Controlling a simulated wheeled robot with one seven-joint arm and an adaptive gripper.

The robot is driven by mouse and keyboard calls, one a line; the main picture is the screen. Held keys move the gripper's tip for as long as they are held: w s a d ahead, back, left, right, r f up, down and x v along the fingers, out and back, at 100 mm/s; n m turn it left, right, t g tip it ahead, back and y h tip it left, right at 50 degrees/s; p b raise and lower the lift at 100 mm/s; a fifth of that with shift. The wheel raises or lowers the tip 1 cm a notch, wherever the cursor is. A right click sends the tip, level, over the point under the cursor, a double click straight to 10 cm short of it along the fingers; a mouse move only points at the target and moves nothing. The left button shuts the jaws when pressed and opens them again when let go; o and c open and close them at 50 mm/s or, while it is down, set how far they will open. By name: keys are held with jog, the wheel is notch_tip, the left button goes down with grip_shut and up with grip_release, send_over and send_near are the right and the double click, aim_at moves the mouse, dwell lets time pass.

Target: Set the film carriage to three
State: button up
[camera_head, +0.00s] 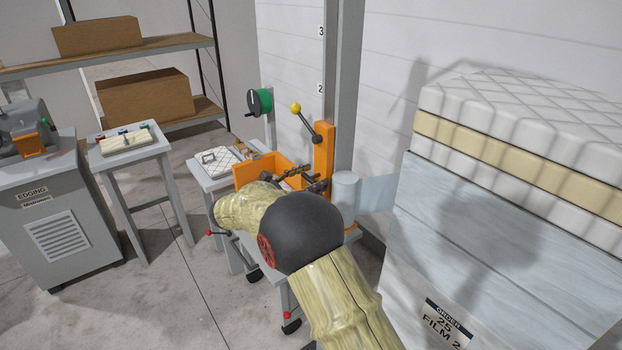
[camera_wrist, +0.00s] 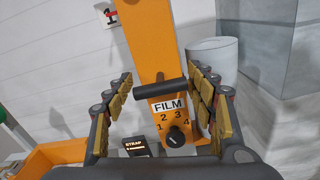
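The orange film carriage (camera_head: 324,155) stands upright against the grey mast (camera_head: 345,75). In the wrist view its orange body (camera_wrist: 150,40) carries a dark horizontal bar (camera_wrist: 160,89). Below the bar is a FILM plate (camera_wrist: 170,107) marked 1 to 4, with a black knob (camera_wrist: 175,138); I cannot read clearly where the knob points. My gripper (camera_wrist: 160,85) is open, its padded fingers apart on either side of the bar and plate, with nothing held. In the head view my gripper (camera_head: 305,178) is just in front of the carriage, partly hidden by my arm.
A lever with a yellow ball (camera_head: 296,108) and a green-faced wheel (camera_head: 259,102) are behind. Marks 3 (camera_head: 321,31) and 2 (camera_head: 320,88) label the mast. A grey cylinder (camera_wrist: 213,56) stands right of the carriage. An orange bin (camera_head: 258,166) sits left; stacked mattresses (camera_head: 510,125) fill the right.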

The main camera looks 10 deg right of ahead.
jog(key=shift+r, duration=0.1)
jog(key=c, duration=1.2)
jog(key=shift+r, duration=0.15)
notch_tip(320, 180, up, 30)
jog(key=p, duration=1.9)
jog(key=shift+r, duration=0.3)
jog(key=o, duration=1.3)
jog(key=shift+o, duration=1)
jog(key=shift+w, duration=0.1)
jog(key=shift+o, duration=0.3)
jog(key=shift+a, duration=0.1)
jog(key=shift+f, duration=0.3)
